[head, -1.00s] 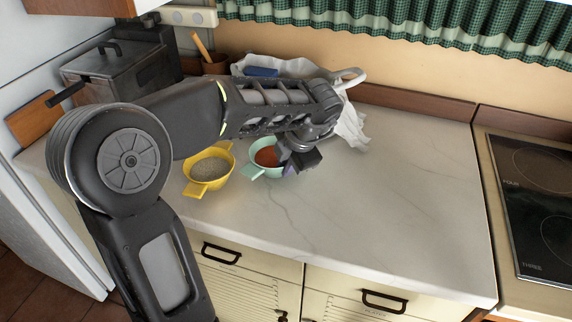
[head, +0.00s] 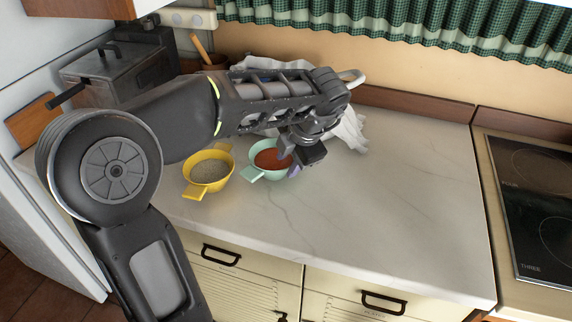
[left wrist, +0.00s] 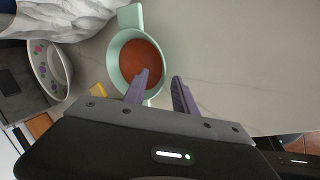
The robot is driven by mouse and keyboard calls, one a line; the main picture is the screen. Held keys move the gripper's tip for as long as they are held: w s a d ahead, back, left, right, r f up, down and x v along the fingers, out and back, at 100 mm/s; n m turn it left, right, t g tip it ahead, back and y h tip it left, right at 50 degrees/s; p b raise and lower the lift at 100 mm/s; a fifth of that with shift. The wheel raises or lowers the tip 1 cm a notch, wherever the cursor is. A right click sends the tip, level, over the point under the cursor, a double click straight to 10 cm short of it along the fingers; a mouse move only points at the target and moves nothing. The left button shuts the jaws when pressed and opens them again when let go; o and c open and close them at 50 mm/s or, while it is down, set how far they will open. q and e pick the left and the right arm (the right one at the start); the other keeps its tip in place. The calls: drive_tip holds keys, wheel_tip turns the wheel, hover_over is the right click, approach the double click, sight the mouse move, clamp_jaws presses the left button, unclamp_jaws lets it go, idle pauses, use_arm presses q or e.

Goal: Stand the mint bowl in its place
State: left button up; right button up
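The mint bowl (head: 256,173) stands upright on the counter with red-orange contents and a handle toward the lower left. It also shows in the left wrist view (left wrist: 118,56), with a handle at the top. My left gripper (head: 294,170) is at the bowl's right side. In the left wrist view the purple fingers (left wrist: 160,88) are spread apart. One finger overlaps the bowl's near rim and the other is outside it. I cannot tell whether either finger touches the bowl. My right gripper is in neither view. No marked place for the bowl is clear to me.
A yellow bowl (head: 209,184) with grainy contents stands left of the mint bowl. A crumpled white cloth (head: 350,132) lies behind my arm. A white flowered dish (left wrist: 47,72) shows in the left wrist view. The marble counter (head: 400,190) is clear to the right, up to the hob (head: 540,200).

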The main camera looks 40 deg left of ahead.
use_arm(q)
drive_tip(key=v, duration=0.8)
drive_tip(key=shift+r+p, duration=0.3)
drive_tip(key=shift+p, duration=0.05)
drive_tip(key=shift+o, duration=0.5)
drive_tip(key=shift+d, duration=0.15)
